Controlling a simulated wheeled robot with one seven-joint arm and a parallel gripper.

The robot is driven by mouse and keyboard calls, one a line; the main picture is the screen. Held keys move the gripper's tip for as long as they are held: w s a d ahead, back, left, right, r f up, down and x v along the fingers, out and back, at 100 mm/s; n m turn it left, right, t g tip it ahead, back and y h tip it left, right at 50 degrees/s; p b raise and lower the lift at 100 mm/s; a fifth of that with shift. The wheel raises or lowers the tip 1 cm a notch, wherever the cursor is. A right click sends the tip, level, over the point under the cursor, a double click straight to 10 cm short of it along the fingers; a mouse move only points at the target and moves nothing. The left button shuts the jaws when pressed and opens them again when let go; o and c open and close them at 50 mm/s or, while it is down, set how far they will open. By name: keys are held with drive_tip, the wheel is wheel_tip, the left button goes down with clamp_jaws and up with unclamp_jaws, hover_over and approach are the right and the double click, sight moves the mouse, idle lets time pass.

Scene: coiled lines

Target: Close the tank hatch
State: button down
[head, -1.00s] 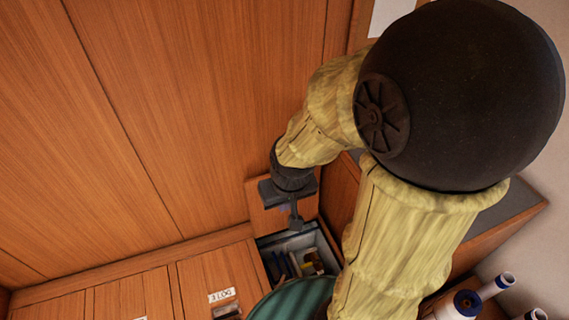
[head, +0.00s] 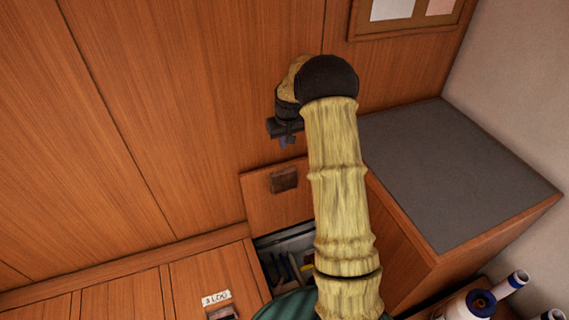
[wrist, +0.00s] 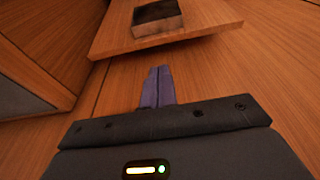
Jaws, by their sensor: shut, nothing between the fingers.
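The hatch is a wooden lid (head: 258,208) with a dark square handle (head: 284,180). It stands raised against the back panelling, and the compartment (head: 291,245) in front of it is open. In the wrist view the lid (wrist: 205,25) crosses the top, with the handle (wrist: 157,18) on its face. My gripper (head: 286,142) is above the lid's top edge in the head view. Its fingers are together and empty in the wrist view (wrist: 157,88), pointing toward the lid with a visible gap. My arm hides the lid's right side and part of the compartment.
Several tools lie inside the open compartment. A closed wooden panel with a paper label (head: 216,298) is to its left. A grey-topped cabinet (head: 450,175) stands right of my arm, with white rolls (head: 478,303) below it. The wall panelling is close behind my gripper.

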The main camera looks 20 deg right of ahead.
drive_tip(key=shift+w+d+f, duration=0.95)
drive_tip(key=shift+f, duration=0.2)
drive_tip(key=x, duration=1)
drive_tip(key=shift+p, duration=0.3)
drive_tip(key=shift+s, duration=0.1)
